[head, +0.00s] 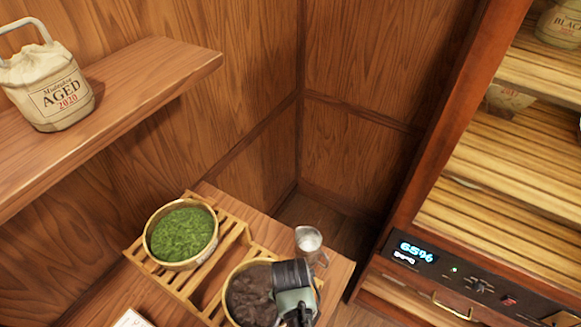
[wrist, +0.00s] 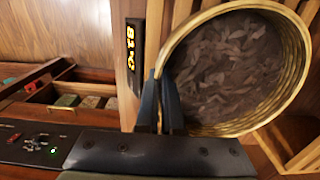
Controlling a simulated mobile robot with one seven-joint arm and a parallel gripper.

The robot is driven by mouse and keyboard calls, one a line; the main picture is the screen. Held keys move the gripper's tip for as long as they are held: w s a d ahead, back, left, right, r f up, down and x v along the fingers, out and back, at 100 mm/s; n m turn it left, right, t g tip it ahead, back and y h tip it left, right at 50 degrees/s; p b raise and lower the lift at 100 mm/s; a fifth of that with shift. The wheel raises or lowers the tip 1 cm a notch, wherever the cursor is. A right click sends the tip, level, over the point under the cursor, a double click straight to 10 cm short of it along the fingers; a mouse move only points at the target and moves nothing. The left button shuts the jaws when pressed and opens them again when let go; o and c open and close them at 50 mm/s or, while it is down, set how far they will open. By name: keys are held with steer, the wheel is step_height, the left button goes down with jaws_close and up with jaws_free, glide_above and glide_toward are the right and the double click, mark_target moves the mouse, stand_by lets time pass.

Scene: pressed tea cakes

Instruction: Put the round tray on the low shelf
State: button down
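A round woven tray of dark leaves (head: 250,295) is low in the head view, at the front end of a slatted wooden rack (head: 210,285). It fills the upper right of the wrist view (wrist: 235,65). My gripper (wrist: 160,85) is at its rim, one finger on each side of the wall, and looks closed on it. In the head view my gripper (head: 295,300) covers the tray's right edge. A second round tray, of green leaves (head: 180,235), sits on the rack's far end. A cabinet on the right has slatted shelves (head: 510,195); which shelf is the low one is unclear.
A glass pitcher (head: 309,243) stands close to my gripper. A wall shelf (head: 150,75) at left holds an "AGED 2020" bag (head: 50,90). A control panel (head: 470,275) is below the cabinet shelves. An open drawer with small blocks (wrist: 90,102) shows in the wrist view.

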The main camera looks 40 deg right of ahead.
steer(key=shift+f, duration=0.15)
steer(key=c, duration=1.1)
jaws_free()
steer(key=shift+o, duration=0.2)
step_height(320, 180, up, 12)
steer(key=shift+r+b, duration=0.2)
steer(key=shift+b, duration=0.2)
